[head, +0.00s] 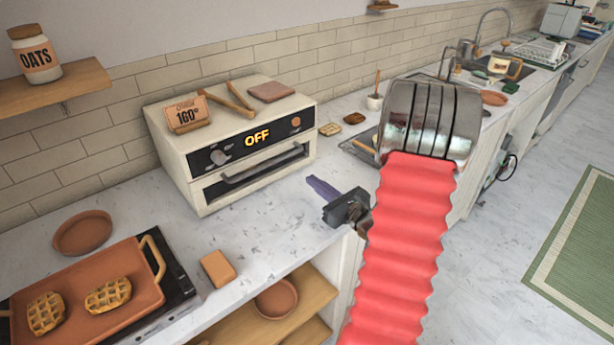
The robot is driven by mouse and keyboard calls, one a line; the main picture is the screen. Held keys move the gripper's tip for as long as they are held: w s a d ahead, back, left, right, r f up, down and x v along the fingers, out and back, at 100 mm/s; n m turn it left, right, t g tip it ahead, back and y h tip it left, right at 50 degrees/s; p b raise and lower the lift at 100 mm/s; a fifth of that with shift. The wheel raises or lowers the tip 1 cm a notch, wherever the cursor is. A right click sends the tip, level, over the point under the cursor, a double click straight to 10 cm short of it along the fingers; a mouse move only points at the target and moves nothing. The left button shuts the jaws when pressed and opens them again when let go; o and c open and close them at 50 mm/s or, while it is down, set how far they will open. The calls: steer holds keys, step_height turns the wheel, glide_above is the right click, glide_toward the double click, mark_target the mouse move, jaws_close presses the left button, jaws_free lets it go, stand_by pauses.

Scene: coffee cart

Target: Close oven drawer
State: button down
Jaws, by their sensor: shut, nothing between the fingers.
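The cream oven (172,140) stands on the marble counter against the tiled wall. Its black panel reads OFF. Below the panel is the drawer front (240,187), with a dark window and a bar handle (262,165). The drawer front looks about flush with the oven body, though a small gap cannot be ruled out. My gripper (316,184), with purple fingers, is shut and empty. It is over the counter to the right of and in front of the oven, pointing left towards it, apart from the handle.
A tray (130,308) with waffles (108,294) lies at lower left, near a brown bowl (82,232). An orange-brown block (218,268) lies by the counter edge. Tongs (236,100) and a 160° sign (185,114) rest on the oven.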

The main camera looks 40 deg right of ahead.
steer(key=shift+s+a, duration=0.1)
steer(key=shift+s, duration=1.55)
